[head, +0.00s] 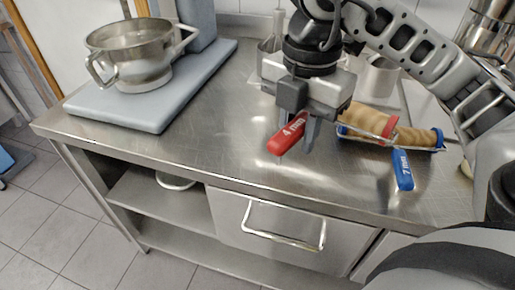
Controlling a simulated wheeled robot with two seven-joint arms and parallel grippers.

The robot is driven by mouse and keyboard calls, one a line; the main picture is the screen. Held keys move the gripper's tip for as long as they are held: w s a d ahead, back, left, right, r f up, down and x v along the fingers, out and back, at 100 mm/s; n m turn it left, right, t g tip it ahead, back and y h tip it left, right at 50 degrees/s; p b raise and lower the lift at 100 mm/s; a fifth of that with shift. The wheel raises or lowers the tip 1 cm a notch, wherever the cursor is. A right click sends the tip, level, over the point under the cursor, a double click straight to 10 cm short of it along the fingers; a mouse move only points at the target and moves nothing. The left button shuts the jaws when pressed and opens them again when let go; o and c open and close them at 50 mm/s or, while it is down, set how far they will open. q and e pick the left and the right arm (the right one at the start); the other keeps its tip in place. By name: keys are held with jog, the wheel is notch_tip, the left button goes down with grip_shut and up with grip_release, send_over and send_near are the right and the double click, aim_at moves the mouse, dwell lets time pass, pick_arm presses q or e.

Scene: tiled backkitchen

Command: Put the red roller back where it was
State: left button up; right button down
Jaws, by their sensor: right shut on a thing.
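My right gripper (308,125) is above the steel counter, its fingers pointing down. It is shut on the red roller, whose red handle (288,134), marked "4 mm", sticks out to the lower left between the fingers. Part of the red roller is hidden behind the gripper. I cannot tell if it touches the counter. A blue roller with a blue handle (402,169), marked "7 mm", lies to the right. Tan roller barrels (370,118) with red and blue ends show behind; they overlap, so I cannot tell fully which belongs to which. My left gripper is not in view.
A steel mixing bowl (135,62) with handles stands on a grey mixer base (118,108) at the left. Metal containers (379,78) stand behind the gripper and at the back right. The steel counter (213,128) is clear between mixer and gripper. A drawer (270,225) sits below.

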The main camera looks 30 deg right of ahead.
jog(key=w+f, duration=0.2)
jog(key=w, duration=0.2)
send_over(254, 162)
jog(key=s, duration=0.1)
notch_tip(254, 162, down, 5)
jog(key=shift+d+r+p, duration=0.15)
jog(key=shift+p, duration=0.25)
jog(key=shift+w+f, duration=0.3)
jog(key=shift+f, duration=0.2)
notch_tip(254, 162, down, 3)
jog(key=shift+w+f+p, duration=0.1)
jog(key=shift+w+p, duration=0.05)
jog(key=shift+p, duration=0.25)
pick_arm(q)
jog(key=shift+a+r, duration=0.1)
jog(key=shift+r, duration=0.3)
pick_arm(e)
jog(key=shift+f, duration=0.15)
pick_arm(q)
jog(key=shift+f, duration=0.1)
pick_arm(e)
jog(key=shift+f, duration=0.2)
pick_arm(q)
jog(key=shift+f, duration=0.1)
pick_arm(e)
jog(key=c, duration=1.2)
grip_release()
jog(key=shift+o, duration=0.2)
